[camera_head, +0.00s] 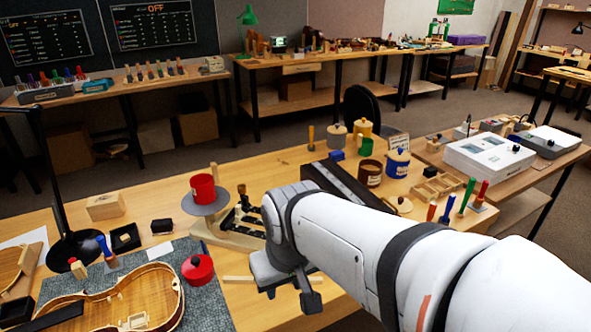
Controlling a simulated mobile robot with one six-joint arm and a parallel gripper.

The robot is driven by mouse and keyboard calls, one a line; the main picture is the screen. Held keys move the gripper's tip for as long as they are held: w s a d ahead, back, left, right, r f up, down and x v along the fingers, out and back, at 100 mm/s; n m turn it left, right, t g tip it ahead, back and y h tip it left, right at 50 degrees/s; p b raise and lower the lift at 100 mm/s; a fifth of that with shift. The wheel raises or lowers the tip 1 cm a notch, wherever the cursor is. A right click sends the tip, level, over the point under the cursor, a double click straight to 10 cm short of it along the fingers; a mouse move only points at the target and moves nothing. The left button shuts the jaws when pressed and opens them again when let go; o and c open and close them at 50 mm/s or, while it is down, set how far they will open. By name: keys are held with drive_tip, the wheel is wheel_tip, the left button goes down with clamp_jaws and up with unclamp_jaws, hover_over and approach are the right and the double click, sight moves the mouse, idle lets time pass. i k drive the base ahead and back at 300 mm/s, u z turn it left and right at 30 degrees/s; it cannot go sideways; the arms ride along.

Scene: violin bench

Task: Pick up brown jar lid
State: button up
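A dark brown jar (370,174) with a pale label stands on the right part of the bench, with no lid visible on top. A light brown, round, knobbed piece that looks like a lid (401,204) lies to its lower right, close behind my arm. I cannot tell for sure that it is the brown jar lid. My gripper (290,292) is low over the front of the bench, left of and nearer than both. Its two dark fingers look apart, with nothing visible between them.
A red cup (203,188) stands on a grey disc. A red lidded pot (197,269) and violin body (125,303) lie left on a mat.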

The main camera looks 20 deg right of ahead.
sight(404, 206)
drive_tip(key=u, duration=2.45)
drive_tip(key=k, duration=2.45)
drive_tip(key=z, duration=1.75)
drive_tip(key=i, duration=1)
drive_tip(key=z, duration=0.1)
